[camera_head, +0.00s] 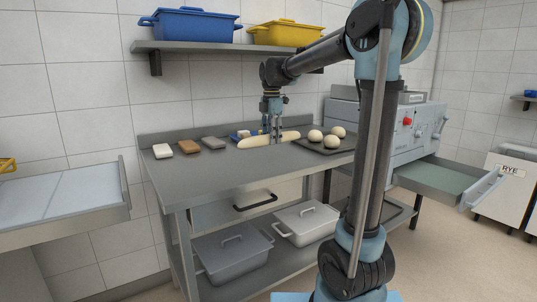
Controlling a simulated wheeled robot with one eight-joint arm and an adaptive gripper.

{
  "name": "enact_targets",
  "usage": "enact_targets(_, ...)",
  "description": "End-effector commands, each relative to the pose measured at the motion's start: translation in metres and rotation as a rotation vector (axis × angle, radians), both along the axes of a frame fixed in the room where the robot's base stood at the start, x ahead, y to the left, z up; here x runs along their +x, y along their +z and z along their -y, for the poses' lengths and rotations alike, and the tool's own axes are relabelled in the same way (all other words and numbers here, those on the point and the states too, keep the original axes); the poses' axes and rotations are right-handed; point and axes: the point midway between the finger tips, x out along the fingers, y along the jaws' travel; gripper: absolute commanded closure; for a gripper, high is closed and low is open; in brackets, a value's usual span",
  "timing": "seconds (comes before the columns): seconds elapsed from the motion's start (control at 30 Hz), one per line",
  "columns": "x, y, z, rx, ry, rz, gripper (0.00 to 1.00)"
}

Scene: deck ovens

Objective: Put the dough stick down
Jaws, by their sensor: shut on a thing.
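A long pale dough stick (257,142) is at the back of the grey worktable (220,176), left of a dark tray. My gripper (272,137) points down over its right half and is shut on it. The stick looks level and lies close to the tabletop. I cannot tell whether it touches the surface. The fingertips are small and partly merge with the stick in this view.
A white block (162,151), a brown block (187,147) and a grey block (213,143) lie to the left. Several dough balls (330,142) sit on the dark tray (316,150). A shelf (190,46) with blue and yellow bins hangs above. The table's front is clear.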

Motion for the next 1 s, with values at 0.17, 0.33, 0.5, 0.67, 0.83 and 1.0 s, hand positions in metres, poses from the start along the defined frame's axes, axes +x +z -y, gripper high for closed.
enact_targets(0.17, 0.0, -0.029, 0.0, 0.0, 0.0, 0.0, 0.9)
enact_targets(0.33, 0.0, -0.041, 0.0, 0.0, 0.0, 0.0, 0.9)
enact_targets(0.5, 0.0, -0.055, 0.0, 0.0, 0.0, 0.0, 0.9)
enact_targets(0.67, 0.0, -0.076, 0.0, 0.0, 0.0, 0.0, 0.9)
enact_targets(0.83, 0.0, -0.082, 0.0, 0.0, 0.0, 0.0, 0.9)
enact_targets(1.0, 0.0, -0.082, 0.0, 0.0, 0.0, 0.0, 0.9)
